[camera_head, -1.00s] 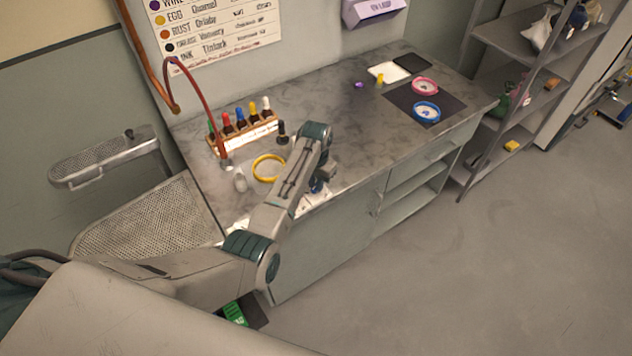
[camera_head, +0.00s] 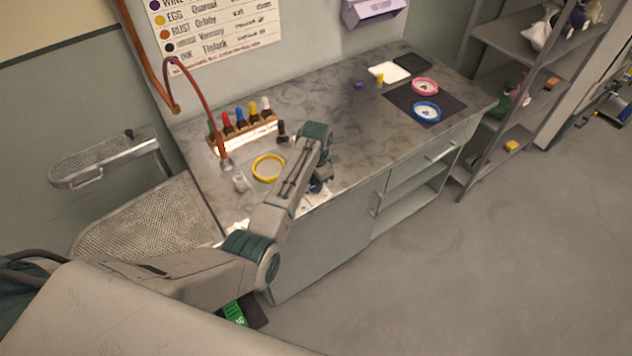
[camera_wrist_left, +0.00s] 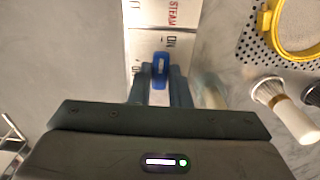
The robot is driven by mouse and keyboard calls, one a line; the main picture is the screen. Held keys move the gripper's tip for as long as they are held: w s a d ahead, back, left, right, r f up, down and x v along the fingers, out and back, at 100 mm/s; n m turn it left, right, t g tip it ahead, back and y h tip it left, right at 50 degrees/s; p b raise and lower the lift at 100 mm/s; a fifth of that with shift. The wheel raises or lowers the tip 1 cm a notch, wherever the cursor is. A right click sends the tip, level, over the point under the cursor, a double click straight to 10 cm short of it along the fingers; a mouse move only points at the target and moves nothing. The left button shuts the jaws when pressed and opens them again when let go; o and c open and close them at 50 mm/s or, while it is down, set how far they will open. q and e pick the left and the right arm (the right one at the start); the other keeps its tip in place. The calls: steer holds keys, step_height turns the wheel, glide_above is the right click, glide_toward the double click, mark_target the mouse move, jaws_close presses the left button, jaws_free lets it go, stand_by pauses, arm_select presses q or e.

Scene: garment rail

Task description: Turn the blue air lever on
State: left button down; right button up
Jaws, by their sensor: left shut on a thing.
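The blue air lever (camera_wrist_left: 160,68) shows in the left wrist view, standing out from a pale panel (camera_wrist_left: 144,42). Lettering on the panel reads STEAM and ON. My left gripper (camera_wrist_left: 160,80) has one finger on each side of the lever and is shut on it. In the head view my left gripper (camera_head: 318,186) is at the front edge of the worktop, beside the pale labels; the arm hides most of the lever there. My right gripper is not in view.
A yellow ring (camera_head: 268,168) lies on the worktop (camera_head: 340,110) just left of my wrist. A rack of colored bottles (camera_head: 245,133) stands behind it. Pink and blue rings sit farther right.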

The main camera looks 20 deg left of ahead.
arm_select(q)
steer(key=c, duration=1.4)
jaws_free()
steer(key=shift+o, duration=0.2)
steer(key=shift+r, duration=0.1)
step_height(320, 180, up, 11)
steer(key=b, duration=0.3)
steer(key=shift+f, duration=0.2)
